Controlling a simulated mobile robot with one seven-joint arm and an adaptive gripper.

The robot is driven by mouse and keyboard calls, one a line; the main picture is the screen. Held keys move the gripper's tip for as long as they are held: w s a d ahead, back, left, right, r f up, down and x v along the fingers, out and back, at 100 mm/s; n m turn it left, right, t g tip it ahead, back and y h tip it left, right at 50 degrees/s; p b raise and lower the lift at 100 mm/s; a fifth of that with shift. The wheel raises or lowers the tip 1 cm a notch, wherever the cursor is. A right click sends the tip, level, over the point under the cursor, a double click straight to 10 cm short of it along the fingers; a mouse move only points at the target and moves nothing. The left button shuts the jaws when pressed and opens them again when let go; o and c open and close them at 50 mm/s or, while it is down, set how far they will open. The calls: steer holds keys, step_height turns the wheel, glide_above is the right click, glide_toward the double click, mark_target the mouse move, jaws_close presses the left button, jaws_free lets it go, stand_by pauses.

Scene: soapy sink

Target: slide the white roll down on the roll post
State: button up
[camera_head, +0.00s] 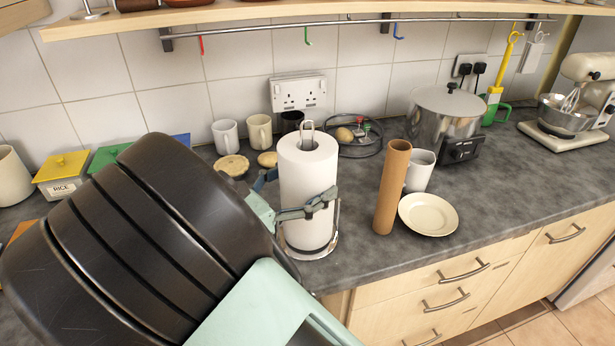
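The white roll (306,172) stands upright around the roll post (307,128), whose wire loop shows above the roll's top. The post's round metal base (318,251) shows under the roll, close to its lower edge; I cannot tell if they touch. My gripper (290,192) reaches in from the left at about the roll's mid-height. One finger lies across the roll's front, and the other passes at its back left, partly hidden by the roll. The fingers look closed against the roll.
A brown cardboard tube (391,187) stands right of the roll, beside a white mug (420,171) and a cream plate (428,214). Behind are mugs, pies and a wire trivet (358,136). A steel pot (446,112) stands further right. The counter's front edge is near.

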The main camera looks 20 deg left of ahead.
stand_by(0.4)
steer(key=o, duration=1.3)
steer(key=shift+o, duration=0.2)
steer(key=v, duration=1.2)
steer(key=shift+f, duration=0.1)
